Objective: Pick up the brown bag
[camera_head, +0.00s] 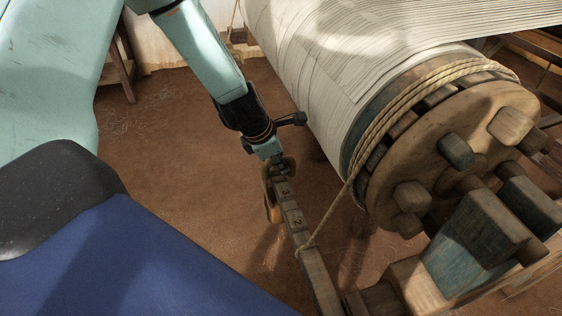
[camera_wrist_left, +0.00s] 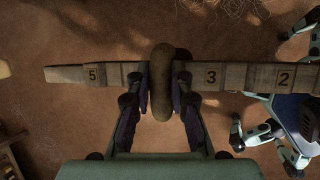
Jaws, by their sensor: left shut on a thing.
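The brown bag (camera_wrist_left: 161,82) is a long, rounded, dull brown shape in the left wrist view. It lies crosswise over a wooden beam (camera_wrist_left: 213,75) marked with dark numbers. My left gripper (camera_wrist_left: 161,98) has a finger on each side of it and is shut on it. In the head view my left gripper (camera_head: 272,162) reaches down to the beam (camera_head: 296,222), and the brown bag (camera_head: 266,188) shows partly below it, at the beam's far end. I cannot tell whether the bag is clear of the beam. My right gripper is not in view.
A large roller of white cloth (camera_head: 310,70) with a wooden end wheel (camera_head: 450,150) stands right of the gripper. A rope (camera_head: 335,205) runs from the wheel to the beam. Brown floor (camera_head: 170,170) lies open to the left.

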